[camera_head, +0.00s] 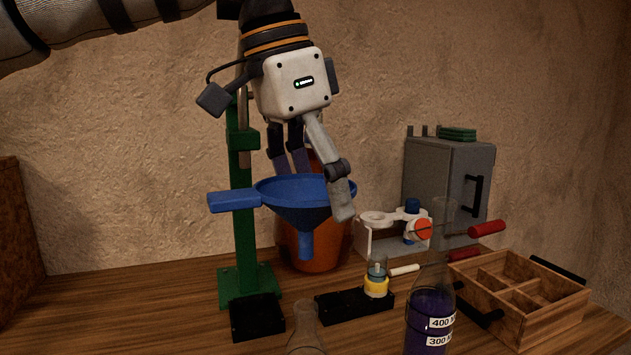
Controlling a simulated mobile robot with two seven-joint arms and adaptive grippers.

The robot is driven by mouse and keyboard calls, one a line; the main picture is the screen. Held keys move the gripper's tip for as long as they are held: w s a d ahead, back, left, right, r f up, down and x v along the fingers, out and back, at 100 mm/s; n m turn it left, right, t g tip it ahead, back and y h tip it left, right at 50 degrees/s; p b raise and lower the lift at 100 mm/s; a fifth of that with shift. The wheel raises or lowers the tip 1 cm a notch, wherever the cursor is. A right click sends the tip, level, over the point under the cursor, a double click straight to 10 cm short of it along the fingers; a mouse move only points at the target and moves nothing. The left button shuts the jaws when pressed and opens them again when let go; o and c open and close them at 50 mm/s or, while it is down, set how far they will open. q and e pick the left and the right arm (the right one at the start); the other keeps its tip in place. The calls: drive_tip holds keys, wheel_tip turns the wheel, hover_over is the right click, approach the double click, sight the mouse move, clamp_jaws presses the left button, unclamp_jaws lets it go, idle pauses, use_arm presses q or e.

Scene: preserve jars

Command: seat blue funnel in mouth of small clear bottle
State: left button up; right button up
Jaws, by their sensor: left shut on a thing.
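The blue funnel (296,208) hangs in the air near the picture's middle, cone down, with its flat handle pointing left. My left gripper (318,183) comes from above and is shut on the funnel's rim at its right side, with one finger in front of the cone. A small clear bottle (305,335) stands at the bottom edge, below the funnel's spout and apart from it. Its neck shows, but its lower part is cut off by the picture edge. My right gripper is out of view.
A green stand (240,190) rises behind the funnel, near an orange pot (330,240).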

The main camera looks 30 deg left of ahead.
use_arm(q)
drive_tip(key=shift+s+f, duration=0.1)
drive_tip(key=shift+f, duration=2.7)
drive_tip(key=shift+f, duration=2.1)
drive_tip(key=o, duration=0.8)
drive_tip(key=shift+r, duration=0.1)
drive_tip(key=v, duration=1.2)
